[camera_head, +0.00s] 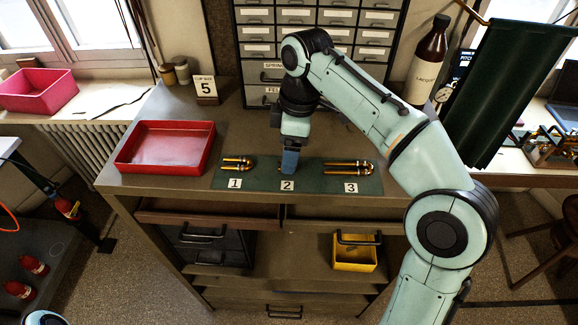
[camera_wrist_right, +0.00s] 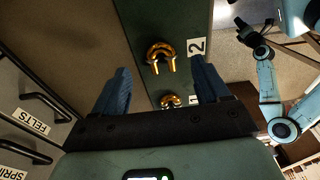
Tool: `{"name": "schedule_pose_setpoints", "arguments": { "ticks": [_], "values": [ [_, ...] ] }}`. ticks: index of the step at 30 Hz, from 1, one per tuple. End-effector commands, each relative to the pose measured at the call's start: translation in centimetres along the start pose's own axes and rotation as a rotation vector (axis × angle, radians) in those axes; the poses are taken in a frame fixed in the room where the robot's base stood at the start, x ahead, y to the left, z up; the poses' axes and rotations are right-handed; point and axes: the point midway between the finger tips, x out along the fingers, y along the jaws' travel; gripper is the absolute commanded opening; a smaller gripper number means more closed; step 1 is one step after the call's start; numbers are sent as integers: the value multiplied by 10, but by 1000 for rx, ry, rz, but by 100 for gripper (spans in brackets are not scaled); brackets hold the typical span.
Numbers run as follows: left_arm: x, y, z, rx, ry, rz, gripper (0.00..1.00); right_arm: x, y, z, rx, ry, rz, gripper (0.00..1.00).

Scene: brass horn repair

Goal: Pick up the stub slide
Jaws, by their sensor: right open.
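A short U-shaped brass slide (camera_wrist_right: 160,56), which looks like the stub slide, lies on the green mat (camera_wrist_right: 182,18) beside label 2 in the right wrist view. My right gripper (camera_wrist_right: 158,66) is open, its blue fingers apart with this slide in the gap between them as seen from the wrist. I cannot tell the remaining height. In the head view my right gripper (camera_head: 289,166) points down at label 2 and hides most of the slide there. My left gripper (camera_wrist_right: 241,24) shows small and dark in the right wrist view; its jaws are unclear.
Other brass slides lie at label 1 (camera_head: 237,162) and label 3 (camera_head: 348,167). A red tray (camera_head: 166,165) stands left of the mat. A drawer cabinet (camera_head: 262,52) rises behind, with a brown bottle (camera_head: 430,52) to its right.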

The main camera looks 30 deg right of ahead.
Motion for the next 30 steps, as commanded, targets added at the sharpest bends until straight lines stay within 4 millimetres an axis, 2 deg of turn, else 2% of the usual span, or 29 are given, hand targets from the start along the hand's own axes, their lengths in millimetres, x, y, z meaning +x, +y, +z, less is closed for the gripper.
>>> {"name": "schedule_pose_setpoints", "arguments": {
  "ticks": [1,4,13,14,19,27,30],
  "values": [
    [8,-5,6,-3,-7,-3,0,13,-2,3,2,-4,-6,75],
    [12,-7,8,-4,-11,-4,0,25,-2,2,1,-3,-4,75],
    [12,-7,9,-4,-11,-4,0,29,0,1,1,0,-1,75],
    [12,-7,9,-4,-11,-4,0,29,0,1,1,0,-1,72],
    [12,-7,9,-4,-11,-4,0,29,0,1,1,0,-1,16],
    [12,-7,8,-4,-11,-4,0,28,0,1,1,0,0,15],
    [8,-5,6,-3,-8,-3,0,22,0,0,0,2,1,15]
  ]
}}
